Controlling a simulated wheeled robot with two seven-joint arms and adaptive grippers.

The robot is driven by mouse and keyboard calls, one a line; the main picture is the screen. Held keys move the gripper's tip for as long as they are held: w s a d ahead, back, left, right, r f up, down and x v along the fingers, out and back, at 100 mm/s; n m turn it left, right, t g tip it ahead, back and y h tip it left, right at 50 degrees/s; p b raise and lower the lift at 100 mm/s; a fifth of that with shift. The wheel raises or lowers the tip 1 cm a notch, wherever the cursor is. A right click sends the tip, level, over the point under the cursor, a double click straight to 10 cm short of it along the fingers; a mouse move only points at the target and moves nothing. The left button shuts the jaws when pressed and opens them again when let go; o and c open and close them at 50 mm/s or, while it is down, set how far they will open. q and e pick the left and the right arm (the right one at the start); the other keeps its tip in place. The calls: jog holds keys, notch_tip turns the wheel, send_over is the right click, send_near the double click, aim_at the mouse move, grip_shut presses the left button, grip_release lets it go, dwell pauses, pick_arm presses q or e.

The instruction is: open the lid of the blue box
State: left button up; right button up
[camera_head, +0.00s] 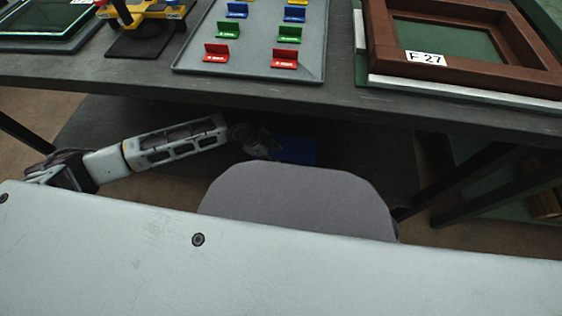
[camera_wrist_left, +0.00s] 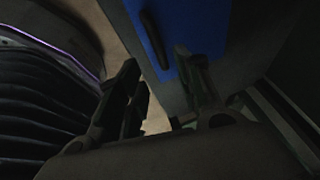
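The blue box (camera_head: 297,150) shows as a small blue patch under the table; my left gripper and a grey rounded shape in front hide part of it. In the left wrist view a blue face (camera_wrist_left: 200,25) carries a dark bar-like handle (camera_wrist_left: 153,40). My left gripper (camera_head: 266,148) is under the tabletop, just left of the blue patch. In the left wrist view its two fingers (camera_wrist_left: 158,64) stand apart with nothing between the tips. The handle lies just beyond the gap; contact cannot be told. My right gripper is not seen.
The table edge (camera_head: 345,108) runs above my left arm. On top are a grey tray (camera_head: 250,45) of coloured pieces, a brown frame (camera_head: 395,65) labelled F 27 and a yellow device (camera_head: 150,12). Dark table legs (camera_head: 490,180) stand at the right.

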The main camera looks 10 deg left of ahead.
aim_at(283, 162)
pick_arm(q)
jog(key=shift+b+x, duration=1.55)
jog(key=shift+x, duration=2.15)
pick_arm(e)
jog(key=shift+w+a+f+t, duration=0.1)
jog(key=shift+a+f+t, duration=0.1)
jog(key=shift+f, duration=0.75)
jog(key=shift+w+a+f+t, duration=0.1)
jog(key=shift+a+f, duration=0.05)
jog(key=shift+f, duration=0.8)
pick_arm(q)
jog(key=shift+c, duration=0.3)
grip_shut()
